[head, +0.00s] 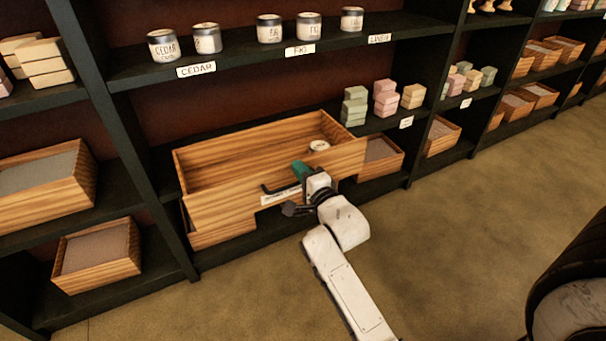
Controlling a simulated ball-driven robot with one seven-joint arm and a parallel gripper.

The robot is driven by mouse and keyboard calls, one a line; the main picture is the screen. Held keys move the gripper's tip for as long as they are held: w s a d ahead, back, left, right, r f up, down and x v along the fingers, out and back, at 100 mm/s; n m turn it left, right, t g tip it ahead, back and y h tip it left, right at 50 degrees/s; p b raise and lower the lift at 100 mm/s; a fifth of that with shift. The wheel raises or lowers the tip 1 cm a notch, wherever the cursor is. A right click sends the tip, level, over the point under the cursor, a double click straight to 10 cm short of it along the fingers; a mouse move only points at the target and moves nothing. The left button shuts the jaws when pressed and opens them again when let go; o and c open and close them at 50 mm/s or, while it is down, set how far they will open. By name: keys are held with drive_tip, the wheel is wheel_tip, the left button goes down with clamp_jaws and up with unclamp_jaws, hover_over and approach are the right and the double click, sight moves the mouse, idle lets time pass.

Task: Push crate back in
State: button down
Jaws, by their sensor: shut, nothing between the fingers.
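A large wooden crate (218,205) sticks out of the middle shelf bay, above a lower box. It has a dark handle and a white label on its front. Inside it, near the right end, is a small white-lidded candle (319,146); the rest of the inside that I see is empty. My gripper (300,172) is at the crate's front panel, beside the handle, with its teal part at the top edge. It is shut with nothing in it. I cannot tell whether it touches the crate.
Candle tins (269,28) stand on the shelf above, with labels below them. Stacked soaps (385,98) stand right of the crate. A lower wooden box (377,160) is at right. Dark uprights flank the bay. The floor (450,240) in front is clear.

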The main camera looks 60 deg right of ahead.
drive_tip(key=b+x, duration=0.5)
drive_tip(key=x, duration=1.5)
drive_tip(key=shift+w, duration=0.25)
drive_tip(key=shift+w+r, duration=0.1)
drive_tip(key=shift+r, duration=0.05)
